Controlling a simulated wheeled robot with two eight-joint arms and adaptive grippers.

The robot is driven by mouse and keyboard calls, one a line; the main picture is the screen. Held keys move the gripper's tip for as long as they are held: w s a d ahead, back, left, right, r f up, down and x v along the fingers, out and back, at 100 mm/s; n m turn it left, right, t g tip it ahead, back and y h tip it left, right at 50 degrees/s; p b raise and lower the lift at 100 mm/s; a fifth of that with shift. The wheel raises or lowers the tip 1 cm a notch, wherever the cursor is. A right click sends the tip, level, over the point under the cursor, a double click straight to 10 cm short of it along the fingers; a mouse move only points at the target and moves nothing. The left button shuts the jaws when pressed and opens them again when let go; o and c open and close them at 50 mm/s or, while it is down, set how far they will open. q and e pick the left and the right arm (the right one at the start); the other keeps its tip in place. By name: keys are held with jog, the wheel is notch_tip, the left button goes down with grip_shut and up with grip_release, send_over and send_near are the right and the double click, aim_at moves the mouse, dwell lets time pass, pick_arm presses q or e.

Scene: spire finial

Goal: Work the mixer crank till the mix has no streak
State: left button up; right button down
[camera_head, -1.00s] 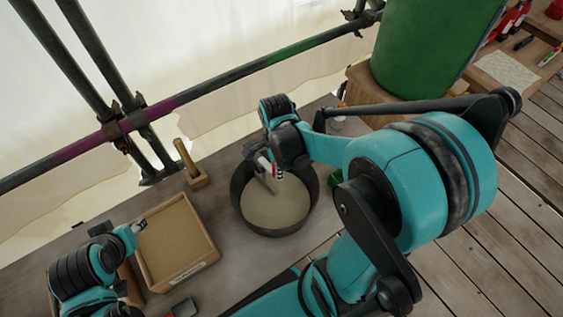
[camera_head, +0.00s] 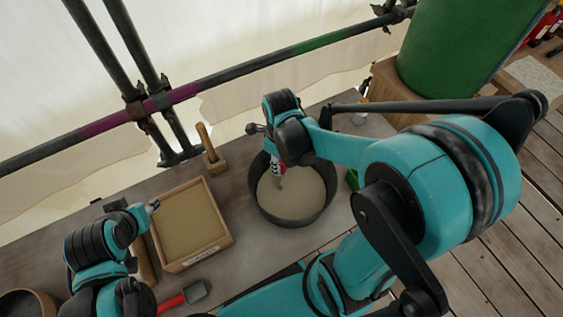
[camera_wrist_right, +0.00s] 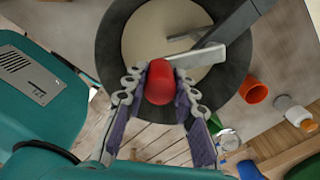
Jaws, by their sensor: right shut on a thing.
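The mixer is a dark round tub (camera_head: 328,211) on the bench, holding a pale beige mix (camera_head: 297,200). The mix looks even where it shows; the crank and gripper cover part of it. In the right wrist view, the crank's red knob (camera_wrist_right: 159,82) sits between the fingers of my right gripper (camera_wrist_right: 160,85), which is shut on it. The grey crank arm (camera_wrist_right: 205,56) reaches from the knob over the mix (camera_wrist_right: 143,38). In the head view my right gripper (camera_head: 277,163) is above the tub's far left part. My left gripper (camera_head: 153,205) is by the wooden tray, its jaws unclear.
A wooden tray (camera_head: 230,239) of sand-coloured material stands left of the tub. A wooden float (camera_head: 215,163) lies behind it, and a red-handled trowel (camera_head: 175,300) lies in front. Scaffold poles (camera_head: 250,68) run behind the bench; a green barrel (camera_head: 440,50) stands back right.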

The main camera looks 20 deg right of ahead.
jog(key=shift+a, duration=0.1)
dwell(0.4)
jog(key=c, duration=1.2)
grip_release()
jog(key=shift+w, duration=0.1)
notch_tip(320, 180, up, 12)
